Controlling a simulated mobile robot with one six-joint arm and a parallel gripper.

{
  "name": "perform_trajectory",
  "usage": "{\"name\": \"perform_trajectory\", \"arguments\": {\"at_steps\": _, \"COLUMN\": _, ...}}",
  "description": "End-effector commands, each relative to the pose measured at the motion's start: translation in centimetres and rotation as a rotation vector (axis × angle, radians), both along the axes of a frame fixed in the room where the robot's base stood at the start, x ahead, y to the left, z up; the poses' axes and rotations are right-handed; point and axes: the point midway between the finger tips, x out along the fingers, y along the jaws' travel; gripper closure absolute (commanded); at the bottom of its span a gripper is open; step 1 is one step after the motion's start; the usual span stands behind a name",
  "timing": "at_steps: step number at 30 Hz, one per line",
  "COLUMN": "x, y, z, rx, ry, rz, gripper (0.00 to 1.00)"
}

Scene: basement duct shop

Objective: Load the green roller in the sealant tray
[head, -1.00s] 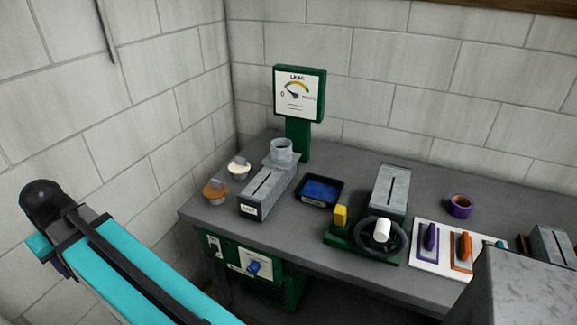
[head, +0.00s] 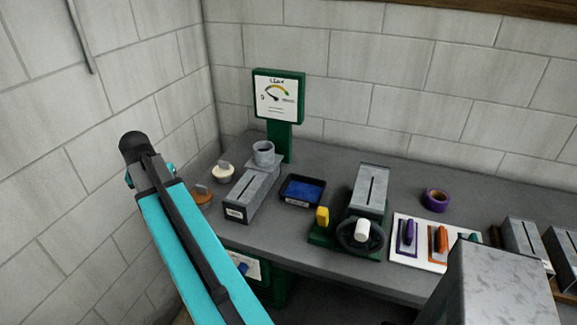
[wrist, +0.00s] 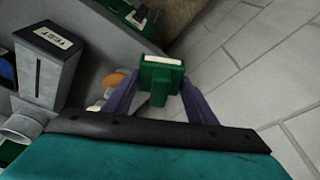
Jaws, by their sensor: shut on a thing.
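The sealant tray (head: 311,205) is a small black tray with blue sealant (head: 305,190) in it, on the grey bench in the head view. In the wrist view my gripper (wrist: 160,88) has its purple fingers closed on a green tool with a pale pad-like face, which I take for the green roller (wrist: 154,80). It is held in the air, apart from the tray. In the head view my teal arm reaches up on the left, and the gripper and roller are hidden there.
A grey slotted box (head: 246,197) with a cup (head: 263,153) stands left of the tray. A green fixture with a handwheel (head: 360,235) stands right of it. Purple and orange tools lie on a white board (head: 404,256). A green gauge post (head: 279,137) rises behind.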

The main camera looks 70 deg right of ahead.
Motion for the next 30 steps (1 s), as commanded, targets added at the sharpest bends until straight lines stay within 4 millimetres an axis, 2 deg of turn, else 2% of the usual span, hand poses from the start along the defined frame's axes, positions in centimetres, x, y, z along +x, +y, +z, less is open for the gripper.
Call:
{"name": "perform_trajectory", "arguments": {"at_steps": 1, "x": -0.7, "y": -1.9, "z": 0.3, "rx": 0.0, "ry": 0.0, "rz": -0.051, "gripper": 0.67}}
{"name": "perform_trajectory", "arguments": {"at_steps": 3, "x": -1.8, "y": -4.0, "z": 0.5, "rx": 0.001, "ry": 0.0, "rz": -0.117, "gripper": 0.67}}
{"name": "perform_trajectory", "arguments": {"at_steps": 12, "x": -7.0, "y": -12.1, "z": 0.9, "rx": 0.0, "ry": 0.0, "rz": -0.383, "gripper": 0.67}}
{"name": "perform_trajectory", "arguments": {"at_steps": 23, "x": -13.7, "y": -19.8, "z": 1.3, "rx": 0.0, "ry": 0.0, "rz": -0.658, "gripper": 0.67}}
{"name": "perform_trajectory", "arguments": {"at_steps": 30, "x": -18.9, "y": -24.5, "z": 1.5, "rx": 0.0, "ry": 0.0, "rz": -0.846, "gripper": 0.67}}
